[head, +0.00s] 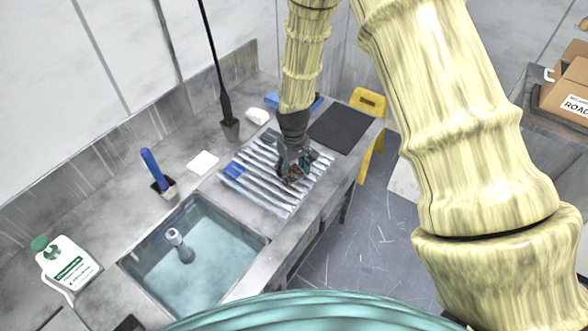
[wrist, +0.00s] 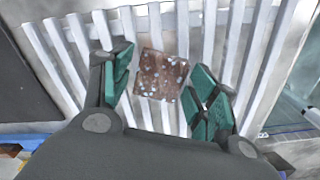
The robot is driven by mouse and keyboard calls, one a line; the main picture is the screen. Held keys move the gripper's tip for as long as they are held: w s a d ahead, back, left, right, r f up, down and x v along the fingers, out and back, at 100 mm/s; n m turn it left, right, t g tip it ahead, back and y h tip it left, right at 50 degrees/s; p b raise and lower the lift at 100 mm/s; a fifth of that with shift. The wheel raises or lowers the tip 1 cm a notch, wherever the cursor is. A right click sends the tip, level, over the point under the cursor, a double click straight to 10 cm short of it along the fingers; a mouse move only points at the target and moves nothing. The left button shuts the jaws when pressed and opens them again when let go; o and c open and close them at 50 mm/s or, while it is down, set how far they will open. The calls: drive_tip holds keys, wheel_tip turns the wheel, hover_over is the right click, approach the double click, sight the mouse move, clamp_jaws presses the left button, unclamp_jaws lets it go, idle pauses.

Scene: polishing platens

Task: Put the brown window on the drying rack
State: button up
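The brown window (wrist: 162,75) is a small square plate with pale specks. In the wrist view it appears to lie on the slats of the drying rack (wrist: 90,28), slightly turned. My gripper (wrist: 163,92) is open, with one green-padded finger on each side of the window and a visible gap to each side. In the head view the drying rack (head: 262,197) is a pale slatted panel on the counter beyond the sink. My gripper (head: 293,168) is low over its right half. The brown window (head: 295,174) is partly hidden there by the fingers.
A blue piece (head: 233,171) sits at the rack's left side. The water-filled sink (head: 190,262) is in front of the rack, and a dark mat (head: 340,128) is behind it. A white pad (head: 203,162), a blue-handled tool (head: 153,170) and a white bottle (head: 68,264) stand left.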

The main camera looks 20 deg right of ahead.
sight(293, 171)
drive_tip(key=shift+r, duration=0.2)
wheel_tip(293, 171, up, 12)
drive_tip(key=b, duration=0.4)
idle(0.6)
